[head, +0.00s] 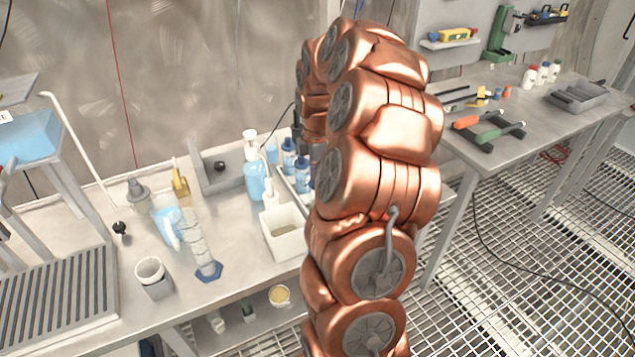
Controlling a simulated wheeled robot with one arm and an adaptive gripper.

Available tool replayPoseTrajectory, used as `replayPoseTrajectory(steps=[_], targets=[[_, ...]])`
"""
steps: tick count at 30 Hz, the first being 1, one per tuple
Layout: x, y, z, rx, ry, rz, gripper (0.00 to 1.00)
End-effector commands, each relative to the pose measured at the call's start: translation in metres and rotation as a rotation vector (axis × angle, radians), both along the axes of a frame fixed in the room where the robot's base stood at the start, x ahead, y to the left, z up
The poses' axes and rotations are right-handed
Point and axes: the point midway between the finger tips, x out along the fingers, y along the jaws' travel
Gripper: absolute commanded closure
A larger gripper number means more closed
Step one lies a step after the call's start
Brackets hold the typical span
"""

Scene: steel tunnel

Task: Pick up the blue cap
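No loose blue cap stands out for certain. Blue-labelled bottles (289,158) with blue tops stand in a white tray (284,181) on the left bench, partly behind my arm. On the right bench, one of several small white bottles has a blue cap (557,63). My copper arm rises in the middle and bends over toward the left bench's tray. The fingers of my gripper are hidden behind the arm; only a dark edge near the tray may belong to it. I cannot tell whether it is open or holds anything.
A pump bottle (254,178), a white square container (284,238), a glass cylinder (202,250), a grey cup (153,277) and a wash bottle (168,222) crowd the left bench. A drain rack (60,305) is at left. Screwdrivers (490,133) lie on the right bench.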

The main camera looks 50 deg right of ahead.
Motion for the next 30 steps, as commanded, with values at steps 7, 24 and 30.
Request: replayPoseTrajectory(steps=[7,24,30], targets=[[0.000,0.000,0.000,0.000,0.000,0.000,0.98],[0.000,0.000,0.021,0.000,0.000,0.001,0.99],[-0.003,0.000,0.035,0.000,0.000,0.000,0.99]])
